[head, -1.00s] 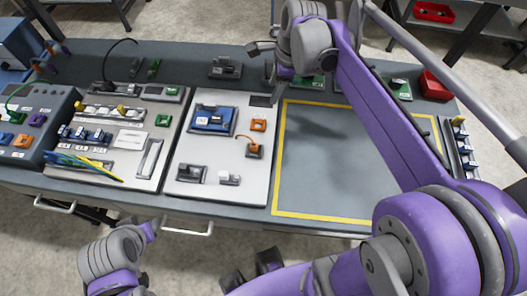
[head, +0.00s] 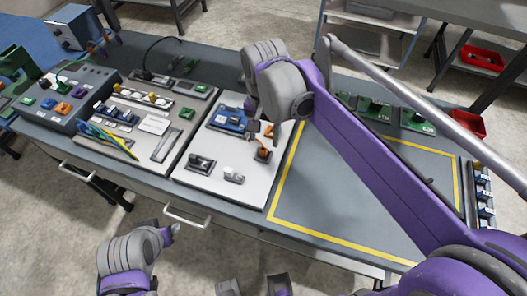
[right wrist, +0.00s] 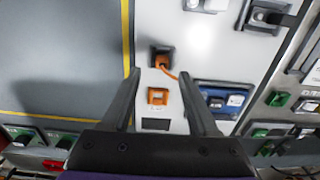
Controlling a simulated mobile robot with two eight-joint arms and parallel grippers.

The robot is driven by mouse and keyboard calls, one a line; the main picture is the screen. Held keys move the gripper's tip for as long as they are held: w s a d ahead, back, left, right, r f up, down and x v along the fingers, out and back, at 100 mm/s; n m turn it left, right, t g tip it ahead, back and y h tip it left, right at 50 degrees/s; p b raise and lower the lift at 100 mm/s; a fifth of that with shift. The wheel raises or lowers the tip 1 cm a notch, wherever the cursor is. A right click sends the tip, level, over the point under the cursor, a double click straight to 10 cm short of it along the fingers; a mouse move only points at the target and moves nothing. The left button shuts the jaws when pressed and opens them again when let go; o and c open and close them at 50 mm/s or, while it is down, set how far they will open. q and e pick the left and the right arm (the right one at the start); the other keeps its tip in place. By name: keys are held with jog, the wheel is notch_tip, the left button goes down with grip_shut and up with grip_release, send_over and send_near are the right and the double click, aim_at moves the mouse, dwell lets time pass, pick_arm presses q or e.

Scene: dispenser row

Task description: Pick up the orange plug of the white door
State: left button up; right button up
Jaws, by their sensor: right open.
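The orange plug (head: 263,154) sits in a dark holder on the white panel (head: 222,190); a thin orange cord leads from it. In the right wrist view the plug (right wrist: 162,60) is just beyond my fingertips. My right gripper (right wrist: 158,75) is open and empty above the panel, with an orange square socket (right wrist: 157,96) showing between its fingers.
Two small fixtures (head: 201,163) (head: 233,175) stand on the panel's near part. A grey area with a yellow border (head: 335,240) lies to the right, clear apart from my arm across it. Another panel with switches (head: 155,125) is to the left. A red bin (head: 468,124) stands at the far right.

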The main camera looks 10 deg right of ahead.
aim_at(263, 149)
notch_tip(263, 149, down, 5)
jog(key=shift+w+a+r, duration=0.1)
jog(key=shift+w, duration=0.05)
grip_shut()
dwell(0.4)
